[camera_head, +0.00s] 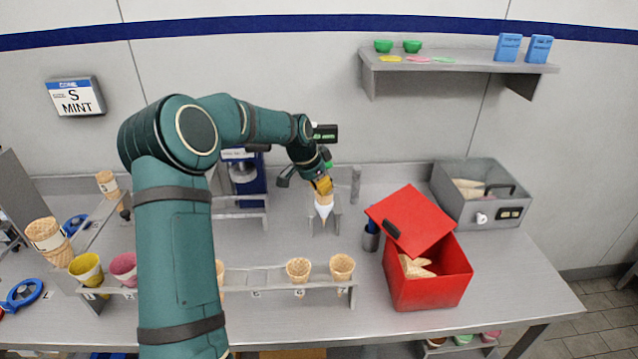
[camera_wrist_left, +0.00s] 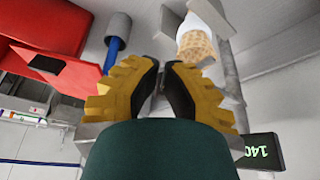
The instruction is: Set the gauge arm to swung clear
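My left gripper (camera_head: 322,187), with yellow fingers, reaches over the back middle of the counter. In the left wrist view its fingertips (camera_wrist_left: 162,65) are drawn almost together, and no object is clearly seen between them. A cone in a white wrap (camera_head: 324,209) stands in a small grey stand (camera_head: 337,219) just below the fingers; it also shows beyond them in the wrist view (camera_wrist_left: 195,45). A black display (camera_head: 325,133) with green digits is behind the wrist; the wrist view shows it reading 140 (camera_wrist_left: 262,152). I cannot make out the gauge arm for certain. My right gripper is not in view.
A red bin (camera_head: 430,285) with a tilted lid and a grey box (camera_head: 483,205) stand to the right. A blue-handled tool (camera_head: 371,238) is close by. A cone rack (camera_head: 270,280) runs along the front. A grey post (camera_head: 356,184) stands right of the gripper. A shelf (camera_head: 450,64) hangs above.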

